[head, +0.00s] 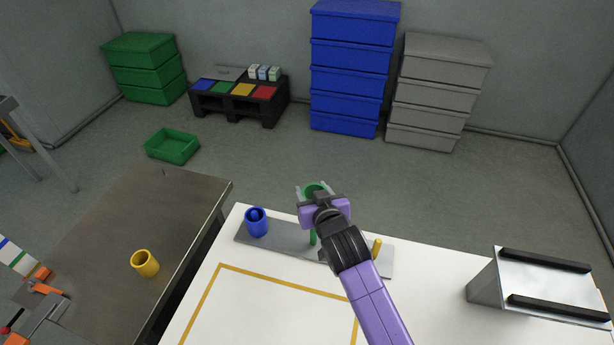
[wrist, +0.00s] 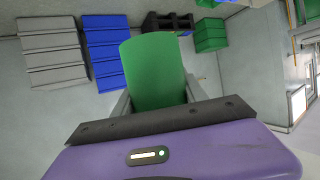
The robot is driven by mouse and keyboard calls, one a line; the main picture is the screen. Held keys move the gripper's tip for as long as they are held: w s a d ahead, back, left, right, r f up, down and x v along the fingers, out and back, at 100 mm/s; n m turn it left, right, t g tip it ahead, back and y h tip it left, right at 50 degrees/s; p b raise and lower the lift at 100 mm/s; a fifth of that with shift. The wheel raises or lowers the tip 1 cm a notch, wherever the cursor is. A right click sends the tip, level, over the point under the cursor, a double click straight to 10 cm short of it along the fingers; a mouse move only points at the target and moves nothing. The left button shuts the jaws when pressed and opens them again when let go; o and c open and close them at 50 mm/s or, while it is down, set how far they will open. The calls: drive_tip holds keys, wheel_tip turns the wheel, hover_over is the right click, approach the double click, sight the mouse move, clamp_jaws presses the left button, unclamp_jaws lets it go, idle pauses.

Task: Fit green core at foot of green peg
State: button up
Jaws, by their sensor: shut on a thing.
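The green core (head: 315,187) is held in my gripper (head: 313,190), which is shut on it. In the wrist view the green core (wrist: 154,72) sits between the two fingers of my gripper (wrist: 157,92). In the head view the core appears above the green peg (head: 312,237), which stands on the grey peg plate (head: 283,251). My arm hides part of the plate and peg; I cannot tell whether core and peg are lined up. The blue core (head: 256,226) is around the blue peg (head: 254,214) at the plate's left. A bare yellow peg (head: 377,246) stands right.
A yellow core (head: 145,264) stands on the dark table (head: 190,200) at left. A sloped stand with black rails (head: 545,282) is at the right of the white table (head: 435,290). A green tray (head: 172,146) lies on the floor behind.

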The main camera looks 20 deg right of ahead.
drive_tip(key=shift+f+b, duration=4.9)
drive_tip(key=shift+f, duration=1.2)
drive_tip(key=o, duration=1.4)
drive_tip(key=v, duration=0.7)
drive_tip(key=shift+s+r, duration=0.15)
drive_tip(key=shift+s, duration=0.25)
